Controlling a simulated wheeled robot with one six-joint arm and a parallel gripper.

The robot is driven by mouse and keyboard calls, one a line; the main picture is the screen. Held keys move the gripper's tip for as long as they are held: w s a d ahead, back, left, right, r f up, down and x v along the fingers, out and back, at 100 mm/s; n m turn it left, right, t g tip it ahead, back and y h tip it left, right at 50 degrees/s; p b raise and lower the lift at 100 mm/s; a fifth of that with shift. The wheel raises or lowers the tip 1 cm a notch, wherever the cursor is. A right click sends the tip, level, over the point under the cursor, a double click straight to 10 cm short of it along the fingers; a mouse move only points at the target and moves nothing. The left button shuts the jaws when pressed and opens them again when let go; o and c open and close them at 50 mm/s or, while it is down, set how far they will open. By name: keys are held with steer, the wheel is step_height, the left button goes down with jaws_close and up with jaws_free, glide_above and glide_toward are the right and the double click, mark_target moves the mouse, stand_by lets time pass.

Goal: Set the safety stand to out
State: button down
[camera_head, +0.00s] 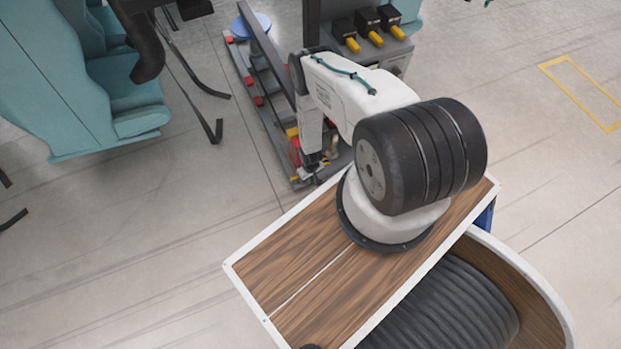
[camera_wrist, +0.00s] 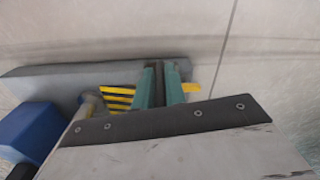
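My gripper (camera_head: 312,163) is low beside the long grey frame on the floor, at its near end by small red and yellow parts. In the wrist view two teal fingers (camera_wrist: 159,88) stand close together with a dark strip between them. I cannot tell whether that strip is a gripped part or a shadowed gap. A yellow-and-dark striped part (camera_wrist: 117,97) lies just left of the fingers, and a bit of yellow shows on their right. Which part is the safety stand is not clear; my arm hides much of the near end.
The grey frame (camera_head: 254,83) carries red blocks and a blue disc (camera_head: 251,25). A box with yellow-tipped levers (camera_head: 376,39) stands behind my arm. Teal train seats (camera_head: 125,90) with dark bars are at left. A blue block (camera_wrist: 28,130) is at left in the wrist view. Floor between is clear.

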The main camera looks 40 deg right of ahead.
steer(key=s+a, duration=0.2)
steer(key=s, duration=0.4)
steer(key=shift+s, duration=0.2)
steer(key=c, duration=1.5)
jaws_free()
steer(key=shift+a, duration=0.1)
step_height(320, 180, up, 8)
steer(key=shift+f, duration=0.1)
